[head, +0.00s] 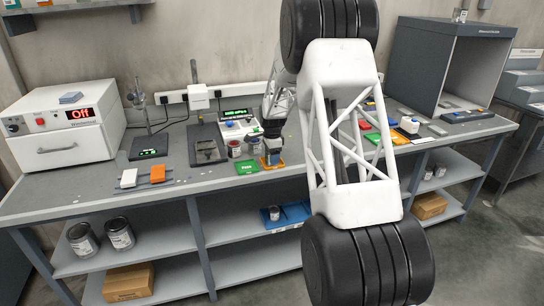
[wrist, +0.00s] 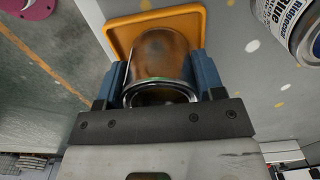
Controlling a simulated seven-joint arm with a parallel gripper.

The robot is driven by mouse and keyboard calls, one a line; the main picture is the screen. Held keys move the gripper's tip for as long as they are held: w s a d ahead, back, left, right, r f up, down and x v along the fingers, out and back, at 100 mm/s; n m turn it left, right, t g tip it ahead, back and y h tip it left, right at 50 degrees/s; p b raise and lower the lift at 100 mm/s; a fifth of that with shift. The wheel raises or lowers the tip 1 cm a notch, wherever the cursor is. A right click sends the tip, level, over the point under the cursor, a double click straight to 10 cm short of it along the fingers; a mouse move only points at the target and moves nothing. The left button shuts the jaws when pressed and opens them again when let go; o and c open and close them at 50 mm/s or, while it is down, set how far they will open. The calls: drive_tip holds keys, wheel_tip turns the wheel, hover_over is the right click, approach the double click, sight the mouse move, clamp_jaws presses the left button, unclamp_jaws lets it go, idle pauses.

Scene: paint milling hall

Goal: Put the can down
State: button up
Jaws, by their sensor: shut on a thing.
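A small metal can with a brown, stained side (wrist: 165,55) is between the two blue fingers of my gripper (wrist: 160,76) in the wrist view. My gripper is shut on it. An orange square tray (wrist: 151,17) lies beyond the can's far end, with its rim showing around it. In the head view my gripper (head: 272,141) points down at the bench, with the can (head: 273,158) low over or on the orange tray (head: 283,165). I cannot tell whether the can touches the tray.
A labelled can (wrist: 291,22) stands close to the right in the wrist view. In the head view a green tray (head: 247,167) lies left of the orange one, with cans (head: 235,149) just behind. The bench front (head: 205,180) is mostly clear.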

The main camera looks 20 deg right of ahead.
drive_tip(key=shift+f, duration=0.1)
drive_tip(key=o, duration=1.1)
wheel_tip(320, 180, up, 12)
idle(0.6)
drive_tip(key=shift+s+r, duration=0.1)
drive_tip(key=shift+r, duration=0.1)
